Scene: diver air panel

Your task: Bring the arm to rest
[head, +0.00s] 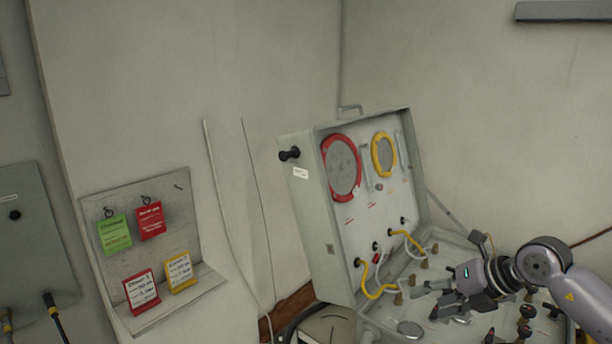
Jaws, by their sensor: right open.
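My right arm comes in from the right edge in the head view. My right gripper (438,300) is open and empty, pointing left over the lower part of the diver air panel case (320,235). The case stands open, with a red-ringed gauge (342,168) and a yellow-ringed gauge (384,155) on its upright face. Yellow hoses (374,293) and pale hoses run from that face to brass fittings below. I cannot tell whether the gripper touches any fitting. My left gripper is not in view.
A board on the left carries a green tag (115,234) and a red tag (151,220) on hooks. A red-and-white card (141,288) and a yellow-and-white card (180,271) stand on its ledge. A grey wall box (33,235) is at far left. Black knobs (524,325) sit below my gripper.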

